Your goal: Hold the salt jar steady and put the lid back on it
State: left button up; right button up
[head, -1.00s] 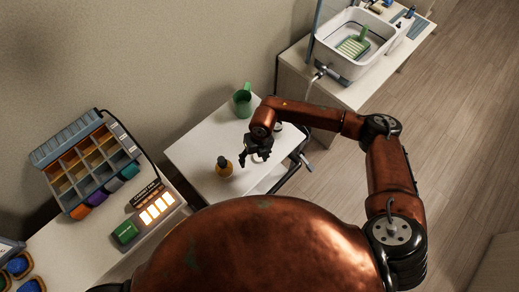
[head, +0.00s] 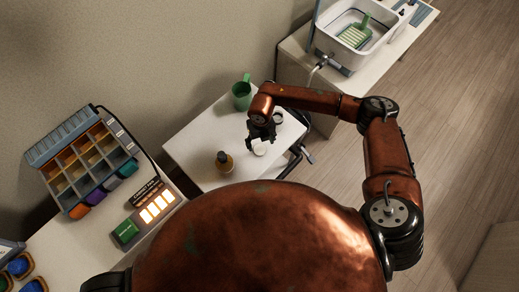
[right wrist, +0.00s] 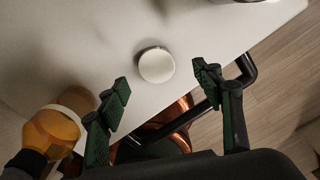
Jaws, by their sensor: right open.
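A white round disc, which looks like the lid (head: 260,149), lies flat on the small white table. It also shows in the right wrist view (right wrist: 156,65), just beyond and between the fingertips. My right gripper (head: 262,139) is open and empty above the table beside the disc; its two green-black fingers (right wrist: 163,80) are spread apart. A small round container with a dark rim (head: 278,118), perhaps the salt jar, stands behind the gripper, partly hidden by my arm. Only its edge shows at the top of the right wrist view. My left gripper is out of view.
An amber bottle with a dark cap (head: 224,162) stands left of the disc, close to the left finger in the right wrist view (right wrist: 55,130). A green mug (head: 242,94) stands at the back. A black bar (head: 298,158) runs along the table's right edge.

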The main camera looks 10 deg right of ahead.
aim_at(260, 149)
jog(key=f, duration=0.5)
jog(key=shift+a+f+b, duration=0.15)
jog(key=shift+a+b, duration=0.1)
jog(key=shift+b, duration=0.1)
pick_arm(q)
jog(key=shift+s+f, duration=0.1)
jog(key=shift+f, duration=0.25)
pick_arm(e)
jog(key=shift+s, duration=0.1)
jog(key=shift+c, duration=1.3)
pick_arm(q)
jog(key=shift+w, duration=0.35)
pick_arm(e)
jog(key=c, duration=0.6)
